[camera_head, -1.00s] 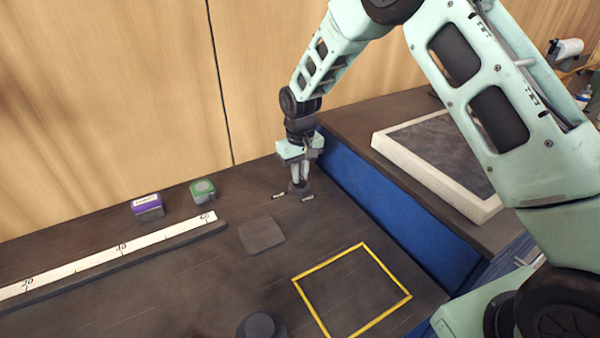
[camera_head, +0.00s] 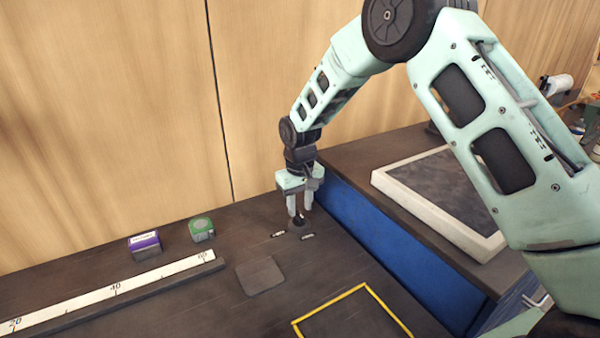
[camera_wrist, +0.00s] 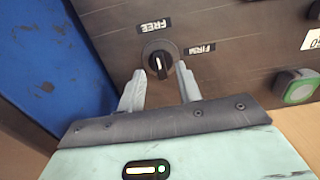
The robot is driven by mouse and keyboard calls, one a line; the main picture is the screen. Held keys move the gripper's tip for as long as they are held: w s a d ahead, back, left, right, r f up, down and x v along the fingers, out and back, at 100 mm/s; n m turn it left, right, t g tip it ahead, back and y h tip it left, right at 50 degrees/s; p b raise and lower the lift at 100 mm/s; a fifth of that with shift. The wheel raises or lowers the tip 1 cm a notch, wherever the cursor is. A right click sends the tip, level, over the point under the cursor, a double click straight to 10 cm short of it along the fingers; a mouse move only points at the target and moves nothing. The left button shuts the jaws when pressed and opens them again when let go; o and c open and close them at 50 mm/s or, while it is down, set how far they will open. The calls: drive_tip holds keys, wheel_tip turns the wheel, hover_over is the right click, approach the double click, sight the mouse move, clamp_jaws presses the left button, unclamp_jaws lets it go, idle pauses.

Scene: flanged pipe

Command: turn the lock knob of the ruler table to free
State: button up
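The lock knob (camera_head: 299,220) is a small dark round knob on the dark ruler table (camera_head: 200,305), near its back right corner. The wrist view shows the knob (camera_wrist: 160,60) with a white line mark running roughly up and down in the picture. The FREE label (camera_wrist: 155,25) is above it and the FIRM label (camera_wrist: 199,48) is to its right. My gripper (camera_head: 299,207) points down over the knob. In the wrist view my gripper (camera_wrist: 160,70) is open, one fingertip on each side of the knob, with gaps visible.
The ruler (camera_head: 115,288) runs along the left. A purple-and-white box (camera_head: 145,245) and a green round-faced item (camera_head: 202,229) stand behind it. A flat dark square (camera_head: 260,276) and a yellow outline (camera_head: 325,308) are in front. A blue side (camera_head: 365,235) rises just right of the knob.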

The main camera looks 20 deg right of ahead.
sight(300, 214)
wheel_tip(300, 214, up, 15)
drive_tip(key=b, duration=0.1)
drive_tip(key=shift+r+b, duration=0.15)
drive_tip(key=shift+b, duration=0.2)
drive_tip(key=s+a+n, duration=0.1)
drive_tip(key=s+a, duration=0.2)
drive_tip(key=s, duration=0.4)
drive_tip(key=s+a+n+y, duration=0.1)
drive_tip(key=s+a, duration=0.2)
drive_tip(key=s, duration=0.3)
drive_tip(key=s+a+n, duration=0.1)
drive_tip(key=s+a, duration=0.2)
drive_tip(key=s, duration=0.4)
drive_tip(key=s+d+f+n, duration=0.1)
drive_tip(key=s, duration=0.7)
drive_tip(key=s+d+f+n, duration=0.1)
drive_tip(key=s+f, duration=0.1)
drive_tip(key=s, duration=0.7)
drive_tip(key=shift+d, duration=0.25)
drive_tip(key=shift+f, duration=0.15)
